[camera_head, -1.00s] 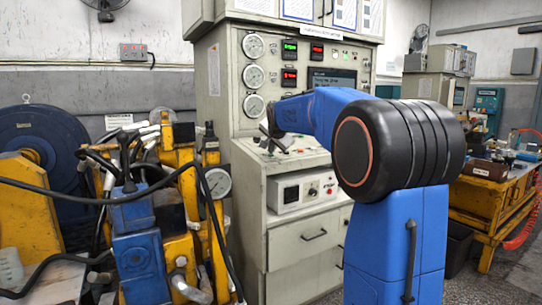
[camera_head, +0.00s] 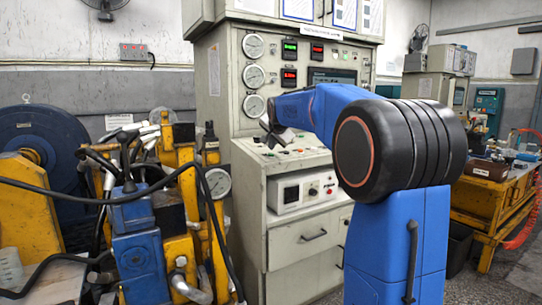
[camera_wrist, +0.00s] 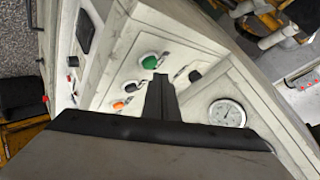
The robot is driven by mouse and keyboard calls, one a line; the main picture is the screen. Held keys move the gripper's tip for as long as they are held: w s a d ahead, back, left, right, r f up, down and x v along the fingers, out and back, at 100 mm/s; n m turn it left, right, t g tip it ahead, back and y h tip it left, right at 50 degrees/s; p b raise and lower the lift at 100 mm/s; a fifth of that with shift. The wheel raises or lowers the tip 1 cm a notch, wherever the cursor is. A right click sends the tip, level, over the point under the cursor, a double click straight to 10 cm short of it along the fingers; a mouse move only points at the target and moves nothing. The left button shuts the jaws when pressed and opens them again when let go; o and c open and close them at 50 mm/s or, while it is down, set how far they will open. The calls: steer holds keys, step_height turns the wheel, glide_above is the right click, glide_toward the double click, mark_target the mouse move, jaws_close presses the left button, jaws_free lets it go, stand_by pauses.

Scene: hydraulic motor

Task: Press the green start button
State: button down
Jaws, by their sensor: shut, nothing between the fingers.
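The green start button (camera_wrist: 149,62) is round, in a pale ring, on the light sloping panel in the wrist view. My gripper (camera_wrist: 160,78) is shut and empty. Its dark fingertips are just below and to the right of the button in that picture. They appear apart from the button, but the gap in depth is hard to judge. In the head view my gripper (camera_head: 267,125) is over the console's control desk (camera_head: 258,154), partly behind my blue arm. I cannot single out the green button there.
An orange button (camera_wrist: 118,105) and a dark knob (camera_wrist: 195,75) are close to the fingers. A round gauge (camera_wrist: 227,113) is at the right. The upright panel with dials (camera_head: 253,76) rises behind the desk. Yellow machinery (camera_head: 180,190) with hoses stands left.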

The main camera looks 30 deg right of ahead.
steer(key=r, duration=0.5)
steer(key=shift+s, duration=0.4)
stand_by(0.6)
steer(key=s+a+f+n+g+y, duration=0.1)
steer(key=s+a+f+n, duration=0.2)
steer(key=s+a+f, duration=0.65)
steer(key=s+a+f+n+g+y, duration=0.1)
steer(key=s+a+f+n+g, duration=0.2)
steer(key=s, duration=1.2)
steer(key=s+a+f+n+y, duration=0.1)
steer(key=s+a+f+n, duration=0.3)
steer(key=s+a+f, duration=0.55)
steer(key=s+f+n, duration=0.2)
steer(key=s+f, duration=0.3)
steer(key=s, duration=0.3)
steer(key=s+f+n+g, duration=0.1)
steer(key=s+f, duration=0.4)
steer(key=s, duration=0.4)
steer(key=shift+d+f+n+y, duration=0.2)
steer(key=shift+f+n+y, duration=0.1)
steer(key=shift+n, duration=0.1)
